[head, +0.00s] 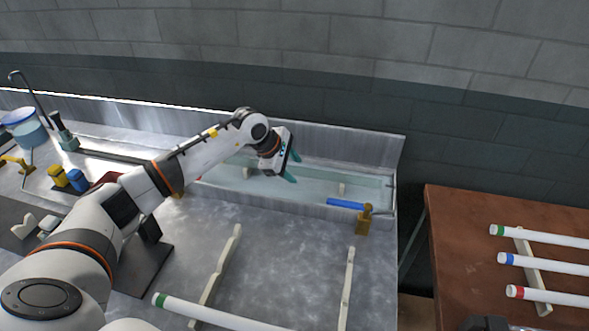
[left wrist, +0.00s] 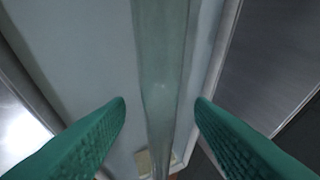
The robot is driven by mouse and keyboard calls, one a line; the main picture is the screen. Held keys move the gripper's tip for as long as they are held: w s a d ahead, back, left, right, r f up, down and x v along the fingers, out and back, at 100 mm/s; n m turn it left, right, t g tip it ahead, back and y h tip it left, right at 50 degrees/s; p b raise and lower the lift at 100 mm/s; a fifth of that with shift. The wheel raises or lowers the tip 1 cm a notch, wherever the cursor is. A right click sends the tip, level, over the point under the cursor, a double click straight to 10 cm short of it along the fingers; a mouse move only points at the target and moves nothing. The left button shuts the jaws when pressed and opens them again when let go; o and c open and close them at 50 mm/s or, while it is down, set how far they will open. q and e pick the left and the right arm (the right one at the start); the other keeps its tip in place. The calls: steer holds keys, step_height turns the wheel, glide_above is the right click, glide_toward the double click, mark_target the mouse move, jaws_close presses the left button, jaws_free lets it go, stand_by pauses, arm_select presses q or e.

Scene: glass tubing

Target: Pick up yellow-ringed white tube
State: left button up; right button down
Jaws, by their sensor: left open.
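My left gripper (head: 293,168) is open, with teal fingers, over the long trough (head: 325,207) at the back of the metal bench. In the left wrist view its two fingers (left wrist: 160,105) stand apart on either side of a pale greenish, see-through strip (left wrist: 163,85) that looks like tubing. I cannot tell how far below the fingertips the strip lies. I see no yellow ring on any tube. A green-ringed white tube (head: 220,314) lies across the bench front. My right gripper does not clearly show.
White tubes with green (head: 540,237), blue (head: 540,264) and red (head: 548,296) rings lie on a rack on the brown table (head: 465,230). Pale rails (head: 346,290) stand on the bench. A blue rod (head: 345,204) lies by a brass holder (head: 363,222).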

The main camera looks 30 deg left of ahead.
arm_select(q)
jaws_close()
steer(key=shift+r, duration=0.1)
